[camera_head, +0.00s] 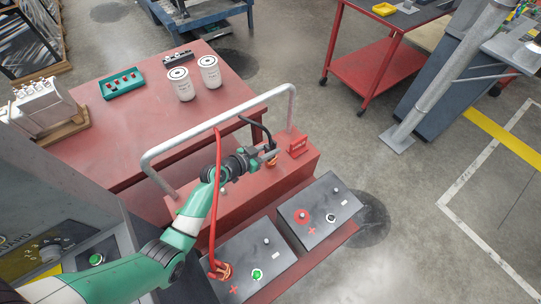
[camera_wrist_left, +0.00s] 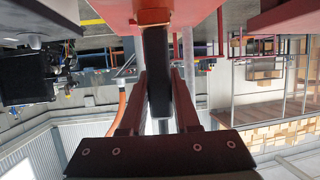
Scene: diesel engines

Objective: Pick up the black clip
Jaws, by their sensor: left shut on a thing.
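The black clip (camera_wrist_left: 155,65) sits between the two fingers of my left gripper (camera_wrist_left: 157,100) in the left wrist view. In the head view my left gripper (camera_head: 268,156) is shut on it above the red cart, below the tubular handle. A black cable (camera_head: 262,122) curves up from there. A small copper-coloured part (camera_head: 272,163) shows just under the fingers. The clip is mostly hidden by the gripper in the head view, and I cannot tell whether it touches the cart. My right gripper is not in view.
A grey tubular handle (camera_head: 225,118) arches over the red cart (camera_head: 305,172). A red cable (camera_head: 213,220) runs past my arm to a red clip (camera_head: 220,270) at the front battery (camera_head: 255,250). A second battery (camera_head: 335,205) stands right. White canisters (camera_head: 209,72) stand on the red table (camera_head: 150,120).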

